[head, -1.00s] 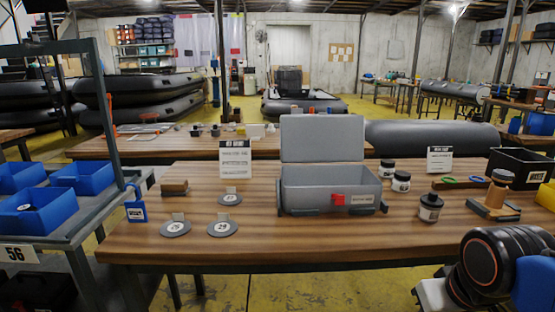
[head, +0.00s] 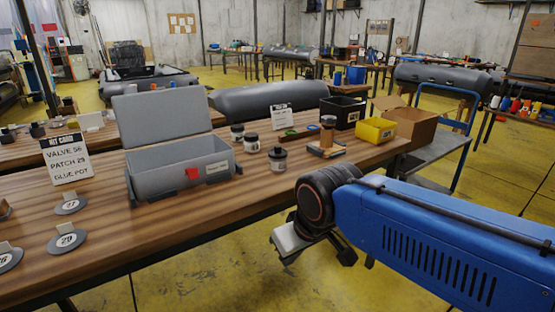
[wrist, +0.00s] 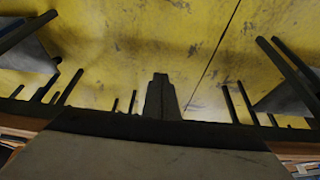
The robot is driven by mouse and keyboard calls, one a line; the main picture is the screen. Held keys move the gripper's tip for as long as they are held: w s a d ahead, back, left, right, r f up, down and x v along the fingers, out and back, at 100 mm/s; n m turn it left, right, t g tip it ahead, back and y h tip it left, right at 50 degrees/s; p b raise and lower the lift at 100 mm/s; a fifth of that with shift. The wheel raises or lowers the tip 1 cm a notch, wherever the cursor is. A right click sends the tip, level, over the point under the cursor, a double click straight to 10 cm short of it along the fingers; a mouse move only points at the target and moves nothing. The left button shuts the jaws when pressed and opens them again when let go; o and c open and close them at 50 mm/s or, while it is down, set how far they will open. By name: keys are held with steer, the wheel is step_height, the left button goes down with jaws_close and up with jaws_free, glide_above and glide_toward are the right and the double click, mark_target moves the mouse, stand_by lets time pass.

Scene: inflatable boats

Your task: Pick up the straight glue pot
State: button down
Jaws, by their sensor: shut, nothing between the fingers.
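Three small pots stand on the wooden workbench, right of the grey toolbox. Two pale jars with black lids, one farther back (head: 237,132) and one nearer (head: 251,146), stand close together. A darker pot (head: 277,158) with a black lid and a narrower top stands nearer the front edge. I cannot tell for sure which is the straight glue pot. My gripper (wrist: 161,95) is shut and empty, over the yellow floor in the wrist view. In the head view my arm's end hangs in front of the bench edge, apart from the pots.
The open grey toolbox (head: 180,170) stands left of the pots. A job card (head: 66,160) and numbered discs (head: 66,240) are farther left. A brush-like tool (head: 327,140), a black bin (head: 343,112), a yellow bin (head: 375,130) and a cardboard box (head: 408,122) are on the right.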

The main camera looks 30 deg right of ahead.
stand_by(0.3)
steer(key=c, duration=2.2)
jaws_free()
steer(key=o, duration=0.6)
steer(key=shift+w+r, duration=0.25)
steer(key=shift+r, duration=0.1)
steer(key=shift+c, duration=0.2)
steer(key=o, duration=0.7)
steer(key=shift+m+g, duration=0.3)
steer(key=shift+m, duration=0.4)
steer(key=w+r, duration=0.2)
steer(key=r, duration=0.1)
steer(key=shift+w+d+r, duration=0.2)
steer(key=shift+w+d, duration=0.05)
steer(key=shift+d, duration=0.1)
steer(key=shift+o, duration=0.2)
step_height(320, 180, up, 23)
steer(key=m+g, duration=0.4)
steer(key=m, duration=1)
glide_above(278, 146)
steer(key=f, duration=1.1)
steer(key=shift+s+a+f, duration=0.2)
steer(key=shift+a, duration=0.1)
steer(key=shift+w+d+f, duration=0.1)
steer(key=shift+f, duration=1.25)
steer(key=shift+w+d+f, duration=0.1)
steer(key=shift+f, duration=1.2)
